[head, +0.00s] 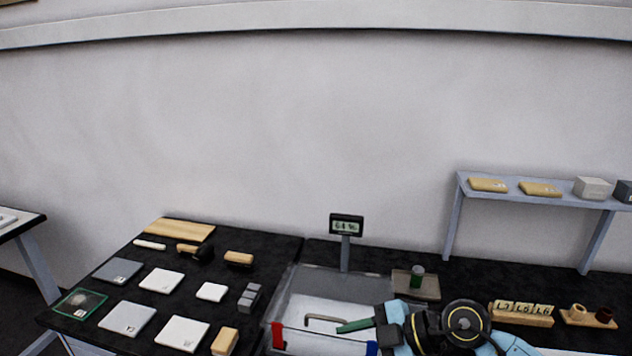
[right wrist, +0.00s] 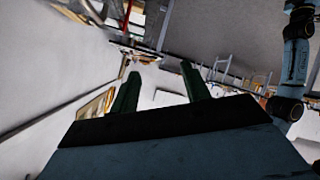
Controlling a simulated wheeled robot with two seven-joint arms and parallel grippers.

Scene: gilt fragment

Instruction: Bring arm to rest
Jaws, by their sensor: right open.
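My right gripper (head: 356,325) is at the lower middle of the head view, above the right side of a pale, open-topped basin. One green finger shows clearly there, pointing left; the arm behind it hides part of the table. In the right wrist view the right gripper (right wrist: 158,85) has two green fingers standing wide apart, with nothing between them. My left gripper does not show in the head view.
The basin (head: 300,310) holds a bent rod (head: 325,318). A small display (head: 346,225) stands behind it. Several tiles and blocks lie on the black table (head: 130,290) at left. A shelf (head: 460,200), a letter-block holder (head: 520,318) and a tray (head: 428,292) are at right.

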